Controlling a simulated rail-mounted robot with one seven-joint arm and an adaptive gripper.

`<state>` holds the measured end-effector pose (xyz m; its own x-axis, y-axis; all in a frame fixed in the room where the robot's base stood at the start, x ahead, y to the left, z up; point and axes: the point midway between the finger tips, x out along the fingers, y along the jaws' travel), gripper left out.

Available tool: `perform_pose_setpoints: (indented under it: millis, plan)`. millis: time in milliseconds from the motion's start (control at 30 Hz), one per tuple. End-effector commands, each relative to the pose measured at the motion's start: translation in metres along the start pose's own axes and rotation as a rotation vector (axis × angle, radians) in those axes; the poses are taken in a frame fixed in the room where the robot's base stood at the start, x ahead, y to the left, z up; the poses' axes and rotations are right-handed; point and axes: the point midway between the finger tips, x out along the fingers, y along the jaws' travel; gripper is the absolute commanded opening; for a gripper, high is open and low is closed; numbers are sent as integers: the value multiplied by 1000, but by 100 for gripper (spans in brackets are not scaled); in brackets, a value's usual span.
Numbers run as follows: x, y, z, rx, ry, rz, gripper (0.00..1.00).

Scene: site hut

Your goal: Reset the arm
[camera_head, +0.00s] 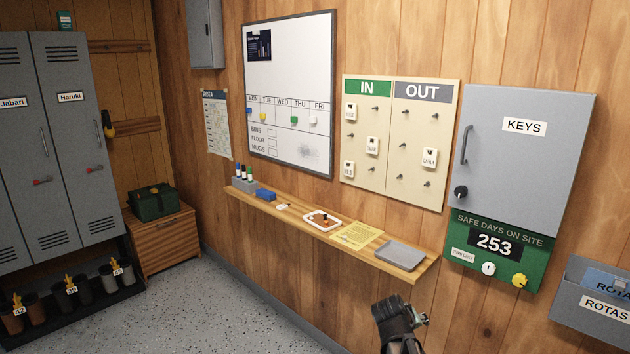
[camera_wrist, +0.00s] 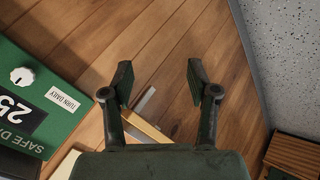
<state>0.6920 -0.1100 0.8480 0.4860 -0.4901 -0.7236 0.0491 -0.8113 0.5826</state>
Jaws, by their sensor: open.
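My gripper (camera_head: 418,318) is at the bottom of the head view, in front of the wood wall and below the right end of the shelf (camera_head: 421,269). In the wrist view my gripper (camera_wrist: 160,88) has its two dark fingers spread apart, with nothing between them but the wall and part of the shelf end behind. It is open and empty. It is clear of the green safe-days board (camera_head: 486,269), which also shows at the left of the wrist view (camera_wrist: 70,108).
The shelf carries a grey tray (camera_head: 400,255), a yellow sheet (camera_head: 355,235), a white-rimmed tray (camera_head: 310,216) and a blue eraser (camera_head: 266,195). A grey key cabinet (camera_head: 518,175) and a rotas holder (camera_head: 590,309) are on the wall at right. Open floor (camera_head: 235,300) lies at left.

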Motion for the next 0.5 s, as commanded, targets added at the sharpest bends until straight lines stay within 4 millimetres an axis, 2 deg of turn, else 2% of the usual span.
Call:
perform_pose_setpoints:
  millis: [33,200,333,500]
  plan:
    - [12,-22,21,3,-41,-44,59]
    - [43,-90,87,27,-179,-183,59]
    - [57,-137,139,42,-286,-278,59]
    - [66,-193,208,59,-429,-387,59]
